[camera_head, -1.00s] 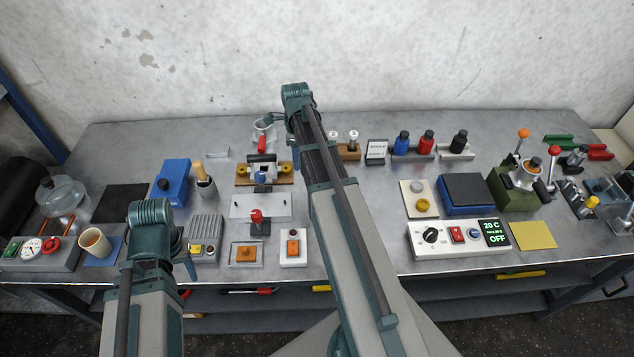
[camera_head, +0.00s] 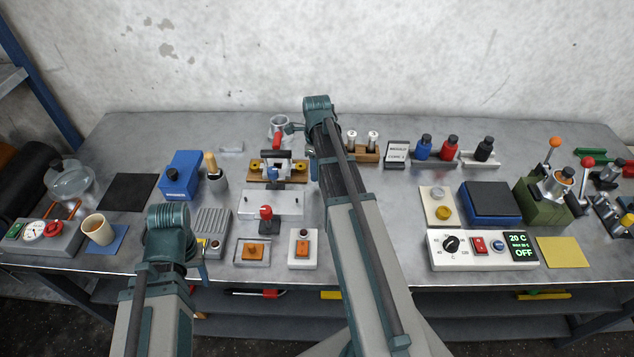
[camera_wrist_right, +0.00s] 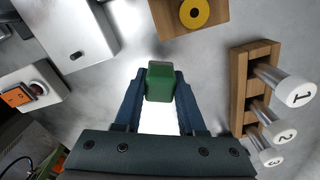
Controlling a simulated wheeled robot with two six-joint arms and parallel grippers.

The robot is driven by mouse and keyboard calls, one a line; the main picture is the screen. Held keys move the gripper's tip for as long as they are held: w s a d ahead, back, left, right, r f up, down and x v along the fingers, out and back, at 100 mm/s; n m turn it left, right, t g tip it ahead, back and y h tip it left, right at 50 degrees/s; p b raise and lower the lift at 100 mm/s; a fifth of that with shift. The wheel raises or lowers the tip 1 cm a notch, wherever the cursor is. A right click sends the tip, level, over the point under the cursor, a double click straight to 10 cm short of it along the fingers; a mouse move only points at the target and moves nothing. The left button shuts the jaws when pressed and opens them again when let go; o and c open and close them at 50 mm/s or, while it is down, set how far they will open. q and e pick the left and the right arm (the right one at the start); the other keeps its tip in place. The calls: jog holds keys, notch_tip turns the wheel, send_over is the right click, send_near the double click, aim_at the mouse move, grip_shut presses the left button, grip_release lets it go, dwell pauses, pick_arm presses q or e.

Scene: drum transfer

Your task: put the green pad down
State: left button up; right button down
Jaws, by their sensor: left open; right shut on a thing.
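The green pad (camera_wrist_right: 160,82) is a small green block between the blue fingertips of my right gripper (camera_wrist_right: 160,92) in the right wrist view. My right gripper is shut on it, over the bare grey bench top. In the head view my right wrist stands left of the wooden rack (camera_head: 366,154); the pad and right fingers are hidden there. My left gripper (camera_head: 203,268) is at the front left of the bench, mostly hidden behind its own wrist, and appears empty. Whether the pad touches the bench cannot be told.
The rack holds white-capped pieces numbered 1, 2 and 3, close right of my right gripper in the wrist view. A wooden fixture with yellow rollers (camera_head: 259,174) and a metal box (camera_head: 255,204) stand left of it. A metal cup (camera_head: 279,125) stands behind.

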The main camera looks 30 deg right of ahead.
jog(key=shift+f+b, duration=1.8)
jog(key=shift+b, duration=0.05)
jog(key=shift+f, duration=0.1)
jog(key=shift+f, duration=0.15)
jog(key=c, duration=0.5)
grip_release()
jog(key=shift+r, duration=0.25)
notch_tip(320, 180, up, 12)
jog(key=p, duration=1.2)
